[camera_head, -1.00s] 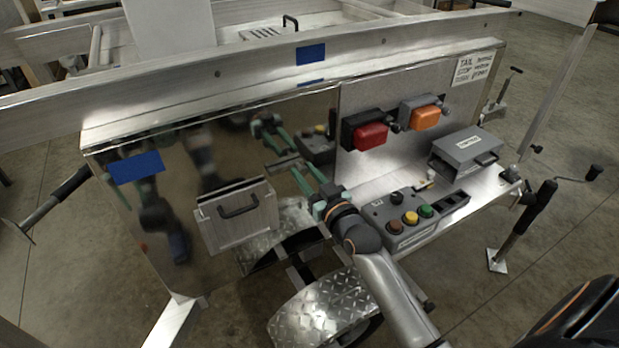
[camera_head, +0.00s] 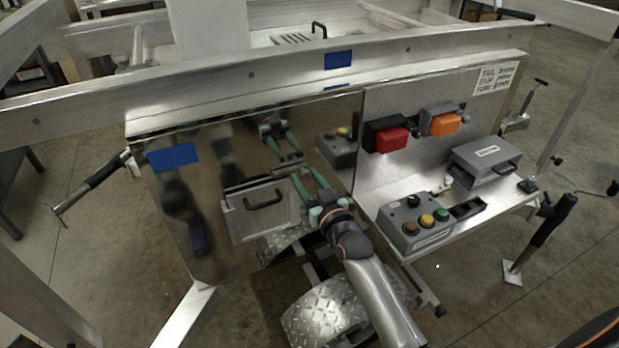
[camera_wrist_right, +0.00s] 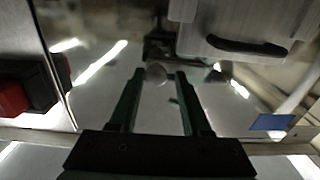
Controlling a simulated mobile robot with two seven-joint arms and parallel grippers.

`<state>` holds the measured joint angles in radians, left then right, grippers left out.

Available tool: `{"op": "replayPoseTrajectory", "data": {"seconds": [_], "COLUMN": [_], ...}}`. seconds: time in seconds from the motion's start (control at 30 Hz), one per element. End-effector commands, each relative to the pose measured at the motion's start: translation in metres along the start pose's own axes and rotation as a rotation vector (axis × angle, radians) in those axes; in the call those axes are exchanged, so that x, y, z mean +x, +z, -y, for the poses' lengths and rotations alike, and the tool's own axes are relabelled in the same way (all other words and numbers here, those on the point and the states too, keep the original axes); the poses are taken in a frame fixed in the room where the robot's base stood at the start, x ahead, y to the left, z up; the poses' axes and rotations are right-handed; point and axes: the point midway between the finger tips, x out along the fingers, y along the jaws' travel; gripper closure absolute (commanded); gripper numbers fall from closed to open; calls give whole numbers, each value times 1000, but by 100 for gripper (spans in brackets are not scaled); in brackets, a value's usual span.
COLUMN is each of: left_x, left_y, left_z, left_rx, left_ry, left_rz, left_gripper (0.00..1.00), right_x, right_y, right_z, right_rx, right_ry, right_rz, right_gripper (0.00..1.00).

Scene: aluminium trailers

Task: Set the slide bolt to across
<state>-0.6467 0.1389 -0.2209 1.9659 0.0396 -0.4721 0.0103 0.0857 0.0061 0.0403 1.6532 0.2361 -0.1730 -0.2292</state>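The slide bolt (camera_head: 287,164) shows as a small grey bar on the shiny panel, just above the right of the compartment door. Its exact position is hard to read among the reflections. My right gripper (camera_head: 304,173) reaches the panel from below, its green fingers apart, with their tips close to the bolt. In the right wrist view, a round pale knob (camera_wrist_right: 156,73) sits between the tips of the open fingers (camera_wrist_right: 157,80). I cannot tell whether either finger touches it. My left gripper is not in view.
The compartment door (camera_head: 262,213) with a black handle lies left of my right gripper. To the right are a button box (camera_head: 417,222), a red lamp (camera_head: 391,140), an orange lamp (camera_head: 444,125) and a grey case (camera_head: 484,162). The mirrored panel reflects my arm.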

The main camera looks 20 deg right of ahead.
Motion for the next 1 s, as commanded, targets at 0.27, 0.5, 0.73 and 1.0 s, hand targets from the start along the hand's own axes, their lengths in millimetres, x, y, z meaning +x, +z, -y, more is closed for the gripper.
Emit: {"op": "replayPoseTrajectory", "data": {"seconds": [0.27, 0.5, 0.73, 1.0], "left_x": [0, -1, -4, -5], "left_y": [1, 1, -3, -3], "left_z": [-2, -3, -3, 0], "left_rx": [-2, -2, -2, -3], "left_ry": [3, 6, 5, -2], "left_rz": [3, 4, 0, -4], "left_gripper": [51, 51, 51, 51], "right_x": [0, -6, -41, -91], "right_y": [0, 0, 1, 1], "right_z": [-1, -2, -1, -1], "right_rx": [0, -1, -1, 0], "right_ry": [1, 2, 2, 1], "right_rz": [1, 2, 4, 4], "right_gripper": [37, 37, 37, 37]}}
